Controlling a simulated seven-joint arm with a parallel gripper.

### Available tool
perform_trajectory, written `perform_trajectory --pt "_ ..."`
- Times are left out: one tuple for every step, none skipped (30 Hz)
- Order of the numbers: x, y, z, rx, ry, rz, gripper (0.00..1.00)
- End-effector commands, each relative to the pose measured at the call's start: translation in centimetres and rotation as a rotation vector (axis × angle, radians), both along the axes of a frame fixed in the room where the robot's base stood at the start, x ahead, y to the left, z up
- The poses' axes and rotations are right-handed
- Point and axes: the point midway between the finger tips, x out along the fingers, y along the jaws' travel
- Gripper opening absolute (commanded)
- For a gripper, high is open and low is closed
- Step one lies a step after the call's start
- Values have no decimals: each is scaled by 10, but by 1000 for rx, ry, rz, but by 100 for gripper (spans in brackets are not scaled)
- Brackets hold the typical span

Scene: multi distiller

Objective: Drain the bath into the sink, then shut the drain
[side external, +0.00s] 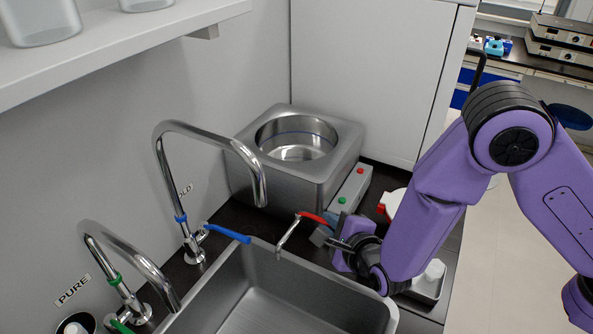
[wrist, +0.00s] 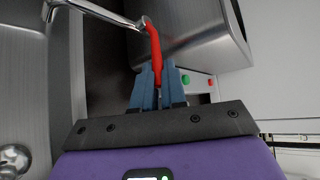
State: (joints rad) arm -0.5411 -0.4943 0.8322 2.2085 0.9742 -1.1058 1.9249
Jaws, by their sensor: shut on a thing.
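The steel bath (side external: 340,180) is a square box with a round basin behind the sink. A blue ring shows on its inner wall, but I cannot tell the water level. Its drain spout (side external: 287,236) hangs over the back edge of the sink (side external: 372,302). The red drain handle (side external: 313,218) sits at the spout's base, and no stream shows below the spout. My gripper (side external: 324,236) is at the handle. In the wrist view its blue-grey fingers (wrist: 157,84) are shut on the red handle (wrist: 155,50), whose lower end is between them.
Two curved taps stand left of the sink, one with a blue lever (side external: 228,233) and one with green parts (side external: 115,281). A control box (side external: 350,190) with green and red buttons is right of the bath.

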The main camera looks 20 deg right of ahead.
Motion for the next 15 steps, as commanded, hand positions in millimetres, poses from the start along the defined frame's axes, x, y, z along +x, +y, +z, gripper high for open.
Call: perform_trajectory --pt "2 0 1 3 -5 1 0" --pt "2 -1 2 3 -5 6 0" --pt "3 -2 2 2 -6 18 0" --pt "4 -3 2 1 -6 31 0" --pt "5 -4 2 1 -6 44 0" --pt "6 -5 2 2 -6 59 0" --pt "6 -5 2 3 -5 69 0" --pt "6 -5 2 2 -5 77 0" --pt "6 -5 2 2 -5 85 0" --pt "6 -5 1 3 -5 87 0" --pt "6 -5 1 3 -5 88 0" --pt "6 -5 1 3 -5 88 0" --pt "6 -4 2 3 -5 88 0" --pt "6 -4 2 3 -5 88 0" --pt "5 -4 2 3 -5 88 15"
